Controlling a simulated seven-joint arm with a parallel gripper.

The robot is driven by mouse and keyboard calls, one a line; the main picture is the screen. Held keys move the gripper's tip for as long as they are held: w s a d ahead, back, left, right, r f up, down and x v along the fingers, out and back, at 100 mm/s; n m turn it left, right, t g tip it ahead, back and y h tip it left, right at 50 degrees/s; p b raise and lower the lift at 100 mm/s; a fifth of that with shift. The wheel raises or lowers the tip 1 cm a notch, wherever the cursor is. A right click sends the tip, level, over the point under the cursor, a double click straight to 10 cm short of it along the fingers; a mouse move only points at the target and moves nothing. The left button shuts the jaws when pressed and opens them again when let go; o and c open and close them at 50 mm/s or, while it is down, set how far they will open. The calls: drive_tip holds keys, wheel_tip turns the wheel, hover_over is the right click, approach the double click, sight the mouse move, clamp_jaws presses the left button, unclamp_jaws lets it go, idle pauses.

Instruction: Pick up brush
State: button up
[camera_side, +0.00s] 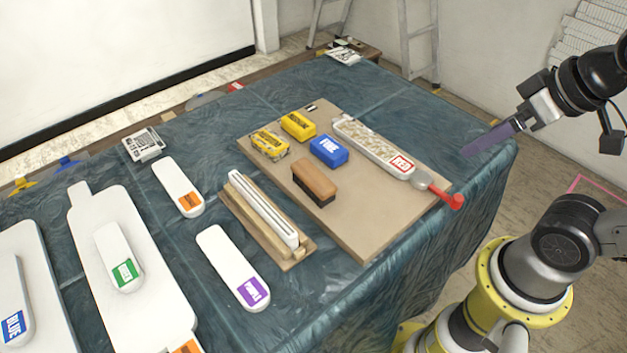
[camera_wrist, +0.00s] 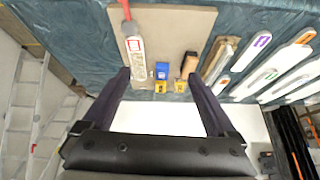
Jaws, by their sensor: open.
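The brush (camera_side: 315,181) has a brown wooden back and dark bristles facing down. It lies on the tan board near its left-front part, and in the wrist view the brush (camera_wrist: 189,65) shows small, beyond the fingers. My gripper (camera_side: 478,146) is at the right of the side view, above and beyond the board's right edge, well away from the brush. In the wrist view my gripper (camera_wrist: 160,85) has two dark fingers spread wide with nothing between them.
On the tan board (camera_side: 370,220) are a blue block (camera_side: 329,151), two yellow blocks (camera_side: 298,126) and a long tray labelled RED (camera_side: 372,145) with a red-handled tool (camera_side: 440,190). A slotted wooden holder (camera_side: 262,215) stands left of the brush. Several white labelled pieces lie further left.

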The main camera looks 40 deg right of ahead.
drive_tip(key=w+r+m+t, duration=0.1)
drive_tip(key=w+r+m, duration=0.15)
drive_tip(key=w, duration=0.25)
drive_tip(key=n+g, duration=0.2)
drive_tip(key=n, duration=0.1)
hover_over(314, 175)
drive_tip(key=s, duration=0.2)
drive_tip(key=shift+m, duration=0.25)
wheel_tip(314, 175, down, 20)
drive_tip(key=shift+s+f, duration=0.15)
drive_tip(key=shift+f, duration=0.05)
drive_tip(key=shift+x, duration=3)
drive_tip(key=shift+r, duration=0.1)
drive_tip(key=shift+f, duration=0.25)
